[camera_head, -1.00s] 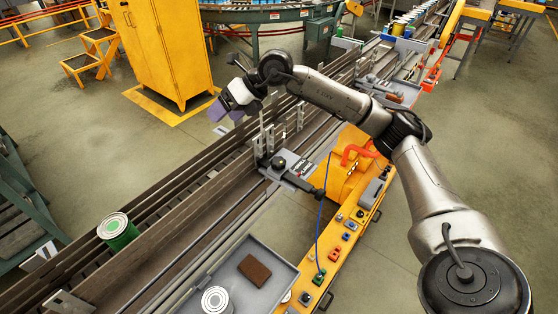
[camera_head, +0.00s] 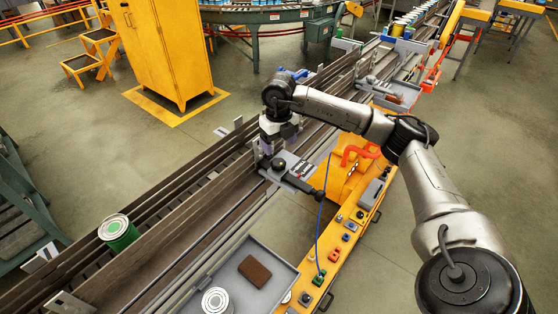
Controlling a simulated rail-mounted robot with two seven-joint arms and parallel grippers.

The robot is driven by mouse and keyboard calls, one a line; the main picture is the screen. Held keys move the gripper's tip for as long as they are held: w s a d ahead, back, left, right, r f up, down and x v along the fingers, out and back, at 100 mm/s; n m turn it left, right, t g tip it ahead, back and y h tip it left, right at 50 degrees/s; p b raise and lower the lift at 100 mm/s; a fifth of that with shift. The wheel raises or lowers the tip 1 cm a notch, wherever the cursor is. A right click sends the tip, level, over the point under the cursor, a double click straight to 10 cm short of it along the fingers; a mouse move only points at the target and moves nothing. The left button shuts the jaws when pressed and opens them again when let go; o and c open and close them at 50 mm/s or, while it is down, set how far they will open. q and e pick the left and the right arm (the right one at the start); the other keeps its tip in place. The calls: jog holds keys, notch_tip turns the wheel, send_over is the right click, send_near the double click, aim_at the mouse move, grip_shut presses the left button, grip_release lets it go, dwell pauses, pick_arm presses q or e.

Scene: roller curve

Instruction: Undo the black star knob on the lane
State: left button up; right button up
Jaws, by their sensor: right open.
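A dark, round knob (camera_head: 278,163) sits on the grey bracket plate (camera_head: 300,170) at the side of the lane (camera_head: 228,190). It looks like the black star knob, but it is too small to make out its lobes. My right gripper (camera_head: 266,153) is open and points down over the lane rail, just above and to the left of the knob. I cannot tell whether its fingers touch anything. My left gripper is not in view.
A green can (camera_head: 118,232) stands in the lane at the lower left. A grey tray (camera_head: 235,266) holds a brown block (camera_head: 254,271) and a pale can (camera_head: 216,301). A yellow control panel (camera_head: 336,245) with a blue cable runs beside the lane.

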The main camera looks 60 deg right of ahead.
aim_at(279, 163)
jog(key=shift+f+p, duration=0.5)
jog(key=shift+f, duration=3.45)
jog(key=shift+c, duration=0.2)
jog(key=c, duration=0.9)
